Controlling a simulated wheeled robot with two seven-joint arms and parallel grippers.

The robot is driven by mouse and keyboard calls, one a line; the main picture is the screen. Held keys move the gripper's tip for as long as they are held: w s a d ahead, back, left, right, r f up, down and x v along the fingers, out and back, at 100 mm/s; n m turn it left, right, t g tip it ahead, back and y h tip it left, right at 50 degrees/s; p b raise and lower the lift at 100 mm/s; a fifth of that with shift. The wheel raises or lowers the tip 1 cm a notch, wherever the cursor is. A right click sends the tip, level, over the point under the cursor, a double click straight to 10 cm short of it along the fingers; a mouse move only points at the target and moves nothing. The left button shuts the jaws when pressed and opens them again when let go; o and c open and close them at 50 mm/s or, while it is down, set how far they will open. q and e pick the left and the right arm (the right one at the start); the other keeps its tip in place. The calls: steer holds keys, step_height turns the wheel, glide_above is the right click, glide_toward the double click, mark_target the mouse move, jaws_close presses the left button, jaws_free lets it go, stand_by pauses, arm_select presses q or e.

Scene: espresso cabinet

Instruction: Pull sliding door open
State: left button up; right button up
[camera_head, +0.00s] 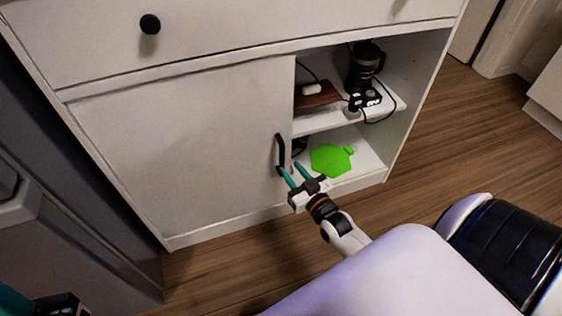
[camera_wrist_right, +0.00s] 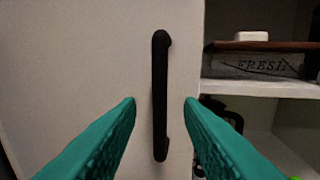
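The white sliding door (camera_head: 190,140) covers the left part of the cabinet, and the right part stands open. A black vertical bar handle (camera_head: 281,151) sits near the door's right edge. My right gripper (camera_head: 290,172) is open, with its teal fingers near the handle's lower end. In the right wrist view, the handle (camera_wrist_right: 160,95) shows between the two spread fingertips (camera_wrist_right: 160,101), with gaps on both sides. Whether the fingertips reach around the bar in depth is unclear. Part of my left gripper (camera_head: 15,301) shows at the lower left corner; its opening cannot be made out.
The open side has a shelf (camera_head: 325,121) with a black coffee device (camera_head: 364,66) and cables. A bright green hexagonal item (camera_head: 331,160) lies on the cabinet floor. A drawer with a round black knob (camera_head: 150,24) is above. A grey appliance (camera_head: 60,190) stands at left.

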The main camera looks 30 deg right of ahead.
mark_target(283, 161)
steer(key=w+b, duration=0.1)
steer(key=w, duration=0.5)
steer(key=shift+d, duration=0.1)
steer(key=shift+c, duration=0.5)
jaws_close()
steer(key=shift+s, duration=0.1)
